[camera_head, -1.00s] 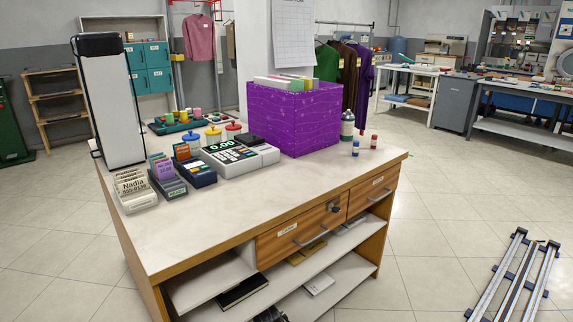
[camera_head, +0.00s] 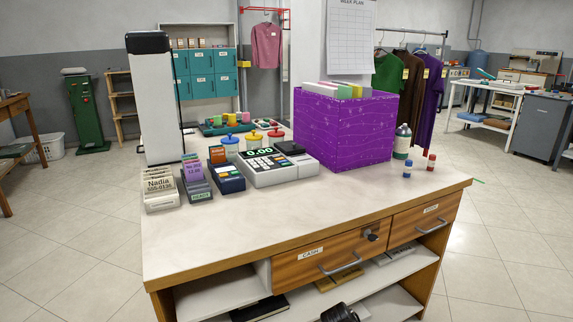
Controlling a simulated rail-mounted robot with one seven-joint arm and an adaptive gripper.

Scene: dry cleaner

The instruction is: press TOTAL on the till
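The till (camera_head: 282,170) is a low grey-white machine on the counter, left of the purple box. Its tilted dark display (camera_head: 259,153) shows green digits that look like 0.00. Below the display is a keypad (camera_head: 265,163) of small pale keys with a few coloured ones. The key labels are too small to read, so I cannot tell which key is TOTAL. No gripper fingers show. A dark rounded shape (camera_head: 340,313) is cut off at the bottom edge, and I cannot tell what it is.
The counter top (camera_head: 300,214) is clear before the till. Small bottles (camera_head: 407,169) stand farther right. Drawers (camera_head: 333,258) face me.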

